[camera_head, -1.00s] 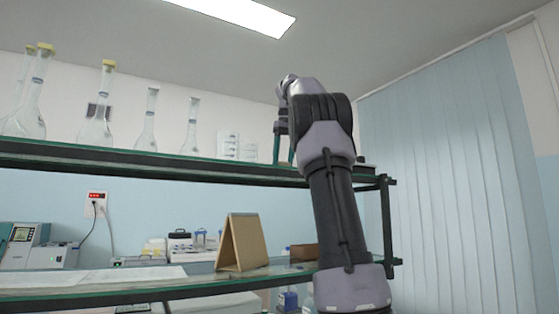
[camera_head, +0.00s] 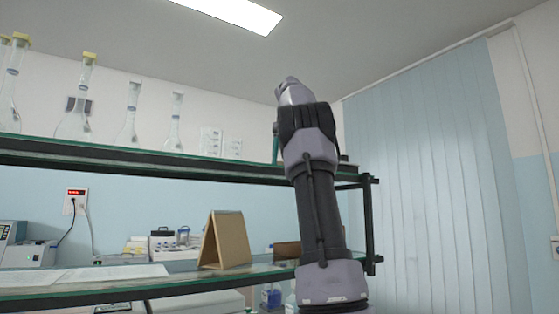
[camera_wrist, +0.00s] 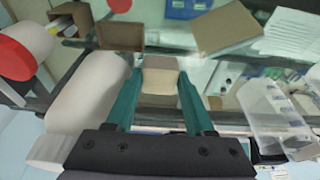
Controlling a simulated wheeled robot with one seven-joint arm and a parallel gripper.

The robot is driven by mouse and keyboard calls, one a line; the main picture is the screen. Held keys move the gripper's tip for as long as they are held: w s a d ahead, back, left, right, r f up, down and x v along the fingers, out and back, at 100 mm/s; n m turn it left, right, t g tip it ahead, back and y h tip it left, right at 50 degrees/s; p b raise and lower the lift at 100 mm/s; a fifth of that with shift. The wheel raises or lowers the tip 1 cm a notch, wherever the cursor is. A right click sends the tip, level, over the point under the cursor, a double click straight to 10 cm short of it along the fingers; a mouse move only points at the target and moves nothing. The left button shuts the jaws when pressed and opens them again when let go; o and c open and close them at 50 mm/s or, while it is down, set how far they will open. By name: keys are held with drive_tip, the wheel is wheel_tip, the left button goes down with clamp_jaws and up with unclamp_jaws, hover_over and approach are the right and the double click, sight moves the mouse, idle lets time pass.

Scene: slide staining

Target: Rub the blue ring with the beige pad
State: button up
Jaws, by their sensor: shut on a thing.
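The beige pad (camera_wrist: 160,78) is held between the two teal fingers of my gripper (camera_wrist: 158,85) in the wrist view. In the head view my gripper (camera_head: 276,146) is mostly hidden behind my arm, with a bit of teal finger showing at the upper shelf. Glass flasks stand left of it on that shelf, and narrow blue bands (camera_head: 12,72) show around their necks. I cannot tell which band, if any, is the blue ring. No separate blue ring is clear in the wrist view.
The upper shelf (camera_head: 150,160) has a green edge. A folded brown board (camera_head: 227,240) stands on the lower shelf. In the wrist view, white cylinders with red ends (camera_wrist: 22,48) lie left, a brown box (camera_wrist: 76,18) behind, and a clear plastic container (camera_wrist: 270,115) right.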

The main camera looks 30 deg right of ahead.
drive_tip(key=shift+r, duration=1.5)
drive_tip(key=shift+s, duration=0.1)
